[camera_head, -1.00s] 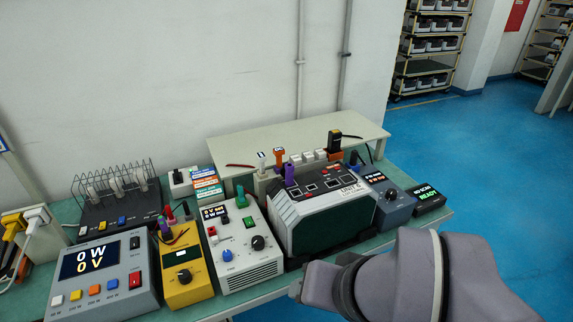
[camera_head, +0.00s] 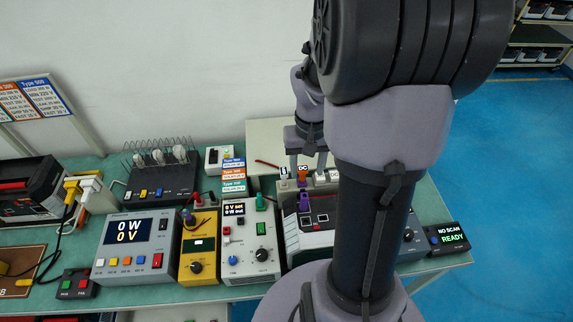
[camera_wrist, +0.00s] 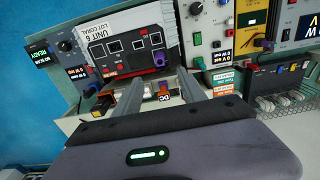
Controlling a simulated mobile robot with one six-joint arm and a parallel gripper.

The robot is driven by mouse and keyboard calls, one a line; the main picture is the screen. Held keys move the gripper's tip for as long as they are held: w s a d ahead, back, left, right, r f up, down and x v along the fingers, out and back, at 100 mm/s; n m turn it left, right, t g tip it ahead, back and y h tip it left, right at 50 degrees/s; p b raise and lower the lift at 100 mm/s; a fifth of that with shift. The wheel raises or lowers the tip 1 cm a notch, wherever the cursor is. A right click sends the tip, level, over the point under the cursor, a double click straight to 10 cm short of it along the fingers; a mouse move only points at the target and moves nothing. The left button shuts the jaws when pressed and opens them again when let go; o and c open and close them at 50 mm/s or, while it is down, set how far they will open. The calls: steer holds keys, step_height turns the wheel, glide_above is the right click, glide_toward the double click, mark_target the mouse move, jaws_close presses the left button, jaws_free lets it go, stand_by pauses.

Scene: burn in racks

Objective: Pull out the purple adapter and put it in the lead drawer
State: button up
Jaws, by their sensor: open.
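The purple adapter (camera_head: 304,202) stands upright at the back left of the grey test unit (camera_head: 292,238) marked UNIT 6. In the wrist view the adapter (camera_wrist: 160,60) shows just beyond the fingertips, between their lines. My gripper (camera_head: 307,164) is open, its two fingers pointing down behind the adapter. My arm hides the right part of the unit in the head view. I cannot identify the lead drawer.
A yellow meter (camera_head: 198,257), a white supply (camera_head: 249,249) and a grey 0 W meter (camera_head: 137,247) stand left of the unit. A NO SCAN READY display (camera_head: 448,238) sits at the right. Free floor lies right of the bench.

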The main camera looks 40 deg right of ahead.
mark_target(304, 201)
step_height(304, 201, down, 17)
steer(key=b, duration=0.3)
steer(key=shift+w+d+r, duration=0.1)
steer(key=shift+w+d, duration=0.05)
jaws_close()
stand_by(1.4)
